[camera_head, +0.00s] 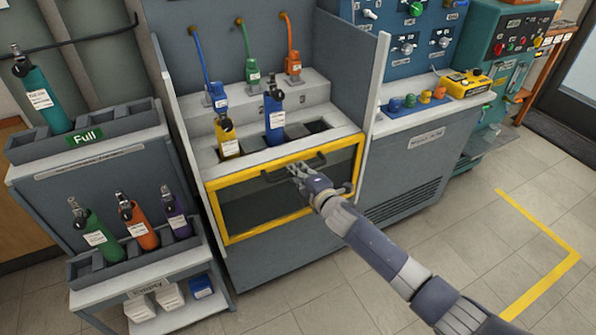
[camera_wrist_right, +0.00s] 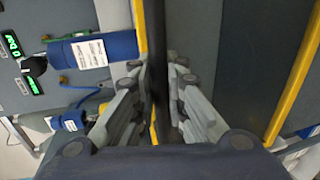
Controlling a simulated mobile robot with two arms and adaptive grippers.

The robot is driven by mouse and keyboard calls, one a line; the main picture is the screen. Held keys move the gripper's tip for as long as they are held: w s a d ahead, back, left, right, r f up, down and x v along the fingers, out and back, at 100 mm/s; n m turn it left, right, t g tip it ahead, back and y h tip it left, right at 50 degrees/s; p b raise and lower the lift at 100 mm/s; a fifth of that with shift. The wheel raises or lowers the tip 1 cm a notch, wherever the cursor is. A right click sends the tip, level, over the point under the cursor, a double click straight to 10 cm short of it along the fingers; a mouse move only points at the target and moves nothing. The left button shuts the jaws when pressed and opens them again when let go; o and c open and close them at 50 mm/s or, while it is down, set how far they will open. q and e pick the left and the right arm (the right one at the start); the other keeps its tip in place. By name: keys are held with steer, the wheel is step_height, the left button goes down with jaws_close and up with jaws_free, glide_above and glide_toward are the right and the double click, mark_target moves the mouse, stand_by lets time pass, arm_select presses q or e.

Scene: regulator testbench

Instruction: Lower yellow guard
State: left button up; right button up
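The yellow guard (camera_head: 216,208) is a yellow frame around a dark panel on the front of the grey test bench. Its top edge is about level with the bench's slotted deck, and the cylinders behind show above it. A dark handle (camera_head: 275,176) runs along its upper part. My left gripper is not in view.
A yellow cylinder (camera_head: 227,138) and a blue cylinder (camera_head: 274,115) stand in the bench behind the guard. Side walls flank the guard. A rack (camera_head: 130,258) with several cylinders stands at left. The floor (camera_head: 420,235) at right is clear.

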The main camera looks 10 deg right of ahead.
steer(key=o, duration=0.4)
steer(key=shift+s+f, duration=0.1)
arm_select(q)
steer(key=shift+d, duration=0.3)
arm_select(e)
steer(key=shift+s, duration=0.1)
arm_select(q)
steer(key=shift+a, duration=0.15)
arm_select(e)
steer(key=v, duration=1.2)
steer(key=shift+d, duration=0.1)
